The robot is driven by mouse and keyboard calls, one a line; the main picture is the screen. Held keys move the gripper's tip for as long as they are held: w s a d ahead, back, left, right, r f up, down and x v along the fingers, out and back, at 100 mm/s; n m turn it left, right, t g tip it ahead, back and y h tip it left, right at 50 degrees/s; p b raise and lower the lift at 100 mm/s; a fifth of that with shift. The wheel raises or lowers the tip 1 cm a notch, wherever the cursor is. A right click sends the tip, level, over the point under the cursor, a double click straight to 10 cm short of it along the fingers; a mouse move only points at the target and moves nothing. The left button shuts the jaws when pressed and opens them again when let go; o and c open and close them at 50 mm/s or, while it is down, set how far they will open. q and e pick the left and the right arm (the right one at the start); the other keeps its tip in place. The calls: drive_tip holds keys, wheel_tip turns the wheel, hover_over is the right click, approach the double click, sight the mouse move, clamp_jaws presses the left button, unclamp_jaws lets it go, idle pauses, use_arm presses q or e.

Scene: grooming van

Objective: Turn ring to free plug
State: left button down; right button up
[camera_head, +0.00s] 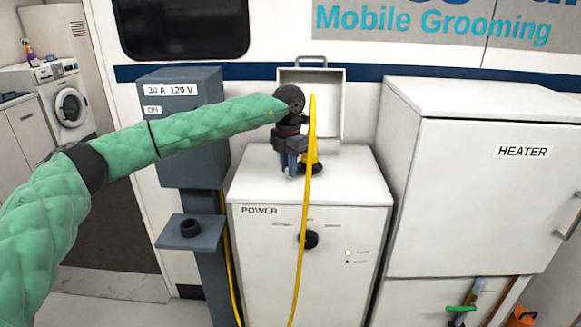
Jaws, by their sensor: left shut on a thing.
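A yellow plug (311,153) with a yellow cable (304,220) sits on top of the white POWER cabinet (260,245), in front of a raised inlet lid (332,118). A dark ring (314,169) shows low around the plug. My left gripper (291,170) reaches in from the left with its fingers pointing down at the ring's left side. It is shut on the ring; the exact contact is partly hidden. My right gripper is not in view.
A grey box (180,128) marked 30 A 120 V with a small shelf (190,238) stands left of the cabinet. A white HEATER cabinet (465,200) stands close on the right. A black knob (309,239) is on the POWER front.

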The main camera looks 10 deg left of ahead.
use_arm(q)
drive_tip(key=c, duration=1.3)
unclamp_jaws()
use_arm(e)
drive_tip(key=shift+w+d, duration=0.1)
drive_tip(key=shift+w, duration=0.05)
use_arm(q)
wheel_tip(320, 180, up, 6)
drive_tip(key=shift+r+b, duration=0.2)
drive_tip(key=shift+b, duration=0.65)
drive_tip(key=shift+r, duration=0.7)
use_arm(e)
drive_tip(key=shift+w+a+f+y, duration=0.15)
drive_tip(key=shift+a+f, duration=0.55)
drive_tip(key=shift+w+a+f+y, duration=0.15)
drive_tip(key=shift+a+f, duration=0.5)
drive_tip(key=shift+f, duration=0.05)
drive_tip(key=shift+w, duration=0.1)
